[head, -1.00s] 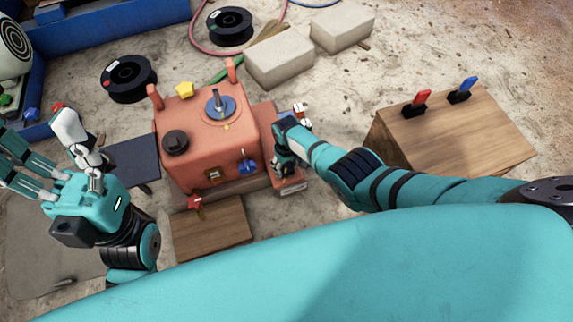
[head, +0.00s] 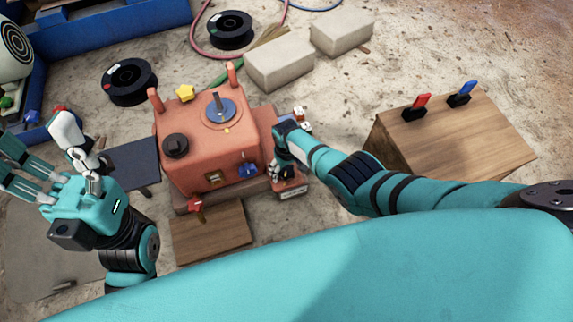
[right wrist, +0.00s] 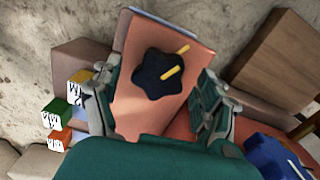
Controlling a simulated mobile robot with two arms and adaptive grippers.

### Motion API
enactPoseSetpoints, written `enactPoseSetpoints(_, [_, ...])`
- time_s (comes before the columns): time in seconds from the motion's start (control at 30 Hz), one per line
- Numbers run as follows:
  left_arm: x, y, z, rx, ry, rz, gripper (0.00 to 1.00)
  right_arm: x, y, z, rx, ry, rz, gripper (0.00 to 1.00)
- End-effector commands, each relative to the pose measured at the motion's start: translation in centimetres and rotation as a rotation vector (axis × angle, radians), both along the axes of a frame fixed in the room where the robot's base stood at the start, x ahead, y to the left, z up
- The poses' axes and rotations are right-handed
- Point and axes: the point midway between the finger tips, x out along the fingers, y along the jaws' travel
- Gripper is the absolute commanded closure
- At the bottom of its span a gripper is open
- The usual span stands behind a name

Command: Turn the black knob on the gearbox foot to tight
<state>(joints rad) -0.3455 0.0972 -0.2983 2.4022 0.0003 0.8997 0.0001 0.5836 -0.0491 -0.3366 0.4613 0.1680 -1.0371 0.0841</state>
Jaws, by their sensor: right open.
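The black star-shaped knob (right wrist: 160,75) with a yellow pointer bar sits on the orange gearbox foot (right wrist: 130,112) in the right wrist view. The bar slants up to the right. My right gripper (right wrist: 158,88) is open, one finger on each side of the knob, with gaps visible to both. In the head view my right gripper (head: 281,165) is over the foot at the right side of the gearbox (head: 238,135), partly hiding the knob. My left gripper (head: 45,150) is open and empty at the left, away from the gearbox.
The gearbox also carries a round black knob (head: 176,145), a blue knob (head: 248,169) and a red handle (head: 196,205). A wooden box (head: 465,140) with two levers stands at right. Pale blocks (head: 280,60) lie behind.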

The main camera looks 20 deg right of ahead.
Motion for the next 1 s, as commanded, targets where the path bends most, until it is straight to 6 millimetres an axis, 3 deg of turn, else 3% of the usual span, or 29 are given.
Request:
enactPoseSetpoints(0.37, [0.0,-0.1,-0.2,0.002,0.006,-0.002,0.24,0.0,0.0,2.9,0.0,-0.003,0.0,0.24])
enactPoseSetpoints(0.8, [0.1,-0.1,-0.2,0.003,0.006,-0.002,0.24,0.0,0.0,10.2,0.0,-0.002,-0.001,0.24])
enactPoseSetpoints(1.0, [0.0,-0.1,-0.2,0.003,0.006,-0.002,0.24,-0.1,0.0,11.7,0.0,0.001,-0.001,0.24])
